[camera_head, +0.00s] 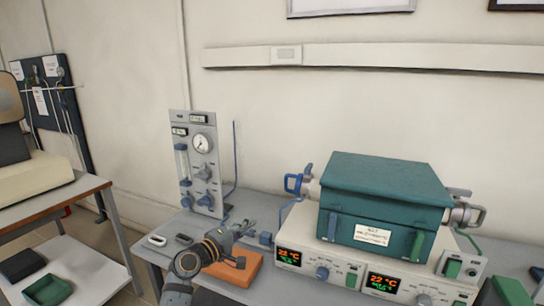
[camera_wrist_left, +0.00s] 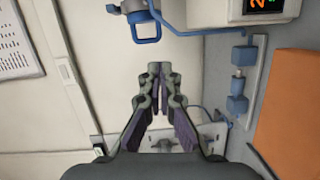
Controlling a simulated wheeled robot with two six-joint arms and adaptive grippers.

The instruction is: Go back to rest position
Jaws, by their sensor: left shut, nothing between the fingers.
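My left gripper (camera_head: 250,226) reaches in from the bottom of the head view, above the bench and close to an orange block. Its fingers are shut with nothing between them; they also show in the left wrist view (camera_wrist_left: 159,72). The teal muffle furnace (camera_head: 385,190) stands on a white control unit (camera_head: 320,277) to the right of the gripper, apart from it. Two displays on the unit read about 22 °C. My right gripper is not in view.
A grey gauge panel (camera_head: 198,150) with blue knobs stands behind the gripper. The orange block (camera_head: 236,268) lies on the bench beneath my arm. A blue-handled fitting (camera_head: 294,184) sticks out at the furnace's left. A side table (camera_head: 60,200) stands at left, with floor between.

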